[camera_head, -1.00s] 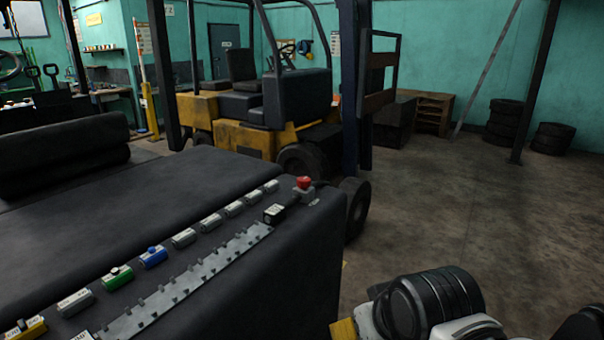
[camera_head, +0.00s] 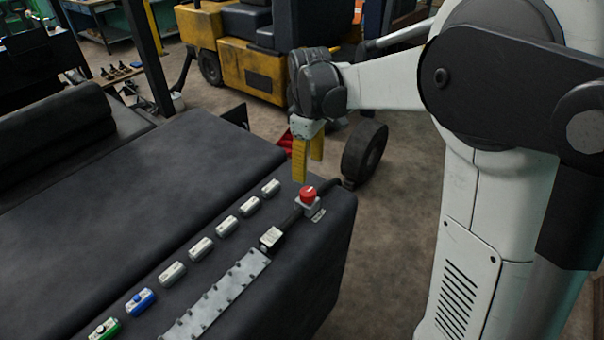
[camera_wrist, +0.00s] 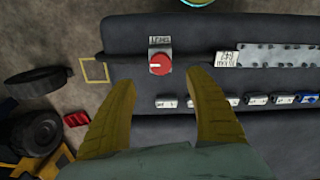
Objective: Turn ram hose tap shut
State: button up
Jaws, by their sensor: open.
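The tap (camera_head: 308,197) has a round red knob on a square grey base. It sits in line with a dark hose near the right end of the black bench top (camera_head: 130,215). In the wrist view the red knob (camera_wrist: 160,63) carries a pale line, and a small label lies by its base. My gripper (camera_head: 308,172) points down with its yellow fingers apart, just above and behind the knob. In the wrist view my open gripper (camera_wrist: 162,78) has a fingertip on each side of the knob's position, with the knob slightly beyond the tips. No contact shows.
A row of small blocks, white, blue (camera_head: 140,301) and green (camera_head: 104,329), lies along the bench. Beside it runs a grey toothed strip (camera_head: 220,300). A wheel (camera_head: 364,152) stands on the floor beyond the bench end. The yellow forklift (camera_head: 240,55) is behind.

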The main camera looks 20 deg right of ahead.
aim_at(308, 191)
notch_tip(308, 191, down, 10)
jog(key=shift+r+b, duration=0.2)
jog(key=shift+b, duration=0.15)
jog(key=shift+s, duration=0.1)
jog(key=c, duration=1.2)
